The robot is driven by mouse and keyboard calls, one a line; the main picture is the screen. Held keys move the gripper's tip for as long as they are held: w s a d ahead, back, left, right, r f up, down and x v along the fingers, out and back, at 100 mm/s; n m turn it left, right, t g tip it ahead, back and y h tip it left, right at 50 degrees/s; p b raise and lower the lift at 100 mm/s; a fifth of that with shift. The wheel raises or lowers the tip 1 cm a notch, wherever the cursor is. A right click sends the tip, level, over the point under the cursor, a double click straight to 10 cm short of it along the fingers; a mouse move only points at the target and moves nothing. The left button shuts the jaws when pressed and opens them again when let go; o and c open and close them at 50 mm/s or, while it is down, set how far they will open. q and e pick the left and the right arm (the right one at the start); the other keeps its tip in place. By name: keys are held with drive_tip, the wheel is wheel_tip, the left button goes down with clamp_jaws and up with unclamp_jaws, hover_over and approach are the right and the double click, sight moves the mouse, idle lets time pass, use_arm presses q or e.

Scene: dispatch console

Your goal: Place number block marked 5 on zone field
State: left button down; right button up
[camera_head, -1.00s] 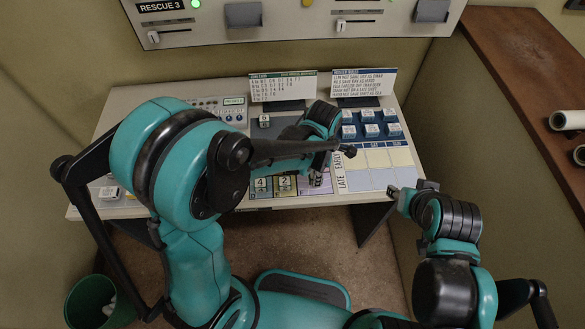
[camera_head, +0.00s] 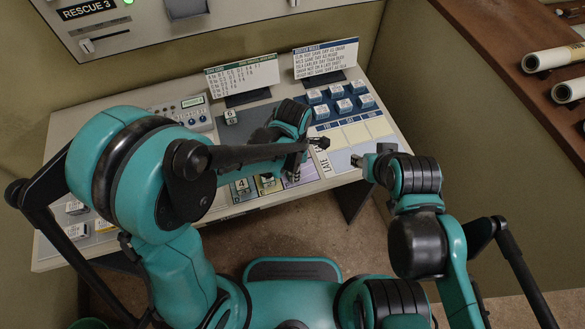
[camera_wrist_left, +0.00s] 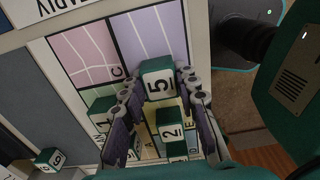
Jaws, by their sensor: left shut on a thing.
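The number block marked 5 (camera_wrist_left: 158,80) is green with a white face. My left gripper (camera_wrist_left: 156,86) is shut on it, with a finger on each side. It is over the zone field (camera_wrist_left: 75,52), at the lavender area; I cannot tell whether the block touches the surface. In the head view my left gripper (camera_head: 292,173) is at the field's right part, and the arm partly covers the field. The block marked 2 (camera_wrist_left: 171,134) and another green block (camera_wrist_left: 100,110) are close by on the field. My right gripper (camera_head: 364,160) is at the console's right front edge; its jaw state is unclear.
A single number block (camera_head: 231,117) stands on a dark panel farther back. Several blue-sided blocks (camera_head: 337,91) stand on the blue rack at right. Two text cards (camera_head: 325,60) stand behind. Labelled blocks (camera_head: 76,231) lie at the console's left.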

use_arm(q)
drive_tip(key=c, duration=1.1)
unclamp_jaws()
drive_tip(key=shift+w+a, duration=0.15)
drive_tip(key=shift+c, duration=0.2)
drive_tip(key=shift+r+p, duration=0.35)
drive_tip(key=shift+p, duration=0.1)
wheel_tip(320, 180, up, 12)
drive_tip(key=p, duration=0.4)
drive_tip(key=s+a+r+m+t, duration=0.2)
drive_tip(key=a+r+m+t, duration=0.1)
drive_tip(key=a+m, duration=0.6)
drive_tip(key=s+a+r+m+t, duration=0.3)
drive_tip(key=a+m, duration=0.5)
drive_tip(key=m, duration=0.4)
drive_tip(key=shift+s+a+r+m+t, duration=0.15)
drive_tip(key=shift+a+r+m+t, duration=0.2)
drive_tip(key=shift+t, duration=0.25)
